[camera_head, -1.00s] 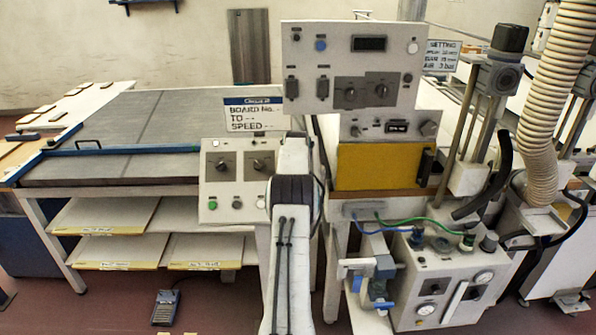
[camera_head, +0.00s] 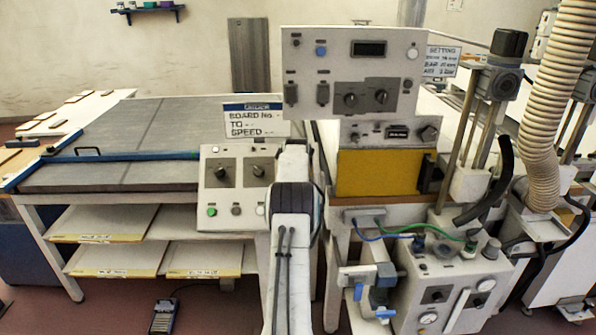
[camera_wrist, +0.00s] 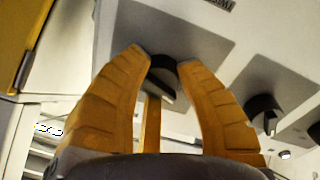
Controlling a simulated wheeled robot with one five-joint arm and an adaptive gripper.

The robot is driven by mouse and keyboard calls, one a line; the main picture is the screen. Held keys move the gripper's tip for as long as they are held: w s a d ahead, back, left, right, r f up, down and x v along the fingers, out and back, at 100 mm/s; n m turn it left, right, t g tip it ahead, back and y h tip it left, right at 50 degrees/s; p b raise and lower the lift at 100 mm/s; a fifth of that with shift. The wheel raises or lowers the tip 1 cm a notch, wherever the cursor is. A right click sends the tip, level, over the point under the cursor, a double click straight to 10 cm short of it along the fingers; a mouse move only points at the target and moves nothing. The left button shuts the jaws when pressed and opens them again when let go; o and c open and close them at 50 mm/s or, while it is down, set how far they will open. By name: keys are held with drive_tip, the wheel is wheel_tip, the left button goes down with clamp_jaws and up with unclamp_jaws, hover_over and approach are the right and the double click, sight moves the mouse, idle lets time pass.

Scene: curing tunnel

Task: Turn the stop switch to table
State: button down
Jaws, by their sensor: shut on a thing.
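My gripper (camera_wrist: 163,62) is shut on a dark rotary switch knob (camera_wrist: 163,75), the stop switch, in the wrist view. The knob stands on a grey plate (camera_wrist: 205,45) of a pale panel; its label cannot be read. A second dark knob (camera_wrist: 263,110) sits on a neighbouring plate to the right, apart from my fingers. In the head view, the low control panel (camera_head: 235,208) shows two knobs left of my arm. My arm hides my gripper and the held switch there.
An upper control box (camera_head: 392,50) stands above and right of my arm, over a yellow panel (camera_head: 378,172). A grey table (camera_head: 130,118) with shelves lies left. Hoses and a pneumatic unit (camera_head: 450,275) crowd the right. A pedal (camera_head: 164,316) lies on the floor.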

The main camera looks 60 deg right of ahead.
drive_tip(key=shift+a+f, duration=0.15)
drive_tip(key=shift+f, duration=0.2)
drive_tip(key=c, duration=1.3)
unclamp_jaws()
drive_tip(key=o, duration=0.5)
drive_tip(key=shift+r, duration=0.2)
drive_tip(key=shift+r, duration=0.1)
drive_tip(key=shift+s+a+r, duration=0.2)
drive_tip(key=shift+a+r, duration=0.15)
drive_tip(key=shift+r, duration=0.2)
drive_tip(key=v, duration=1)
drive_tip(key=shift+a, duration=0.2)
drive_tip(key=shift+s, duration=0.1)
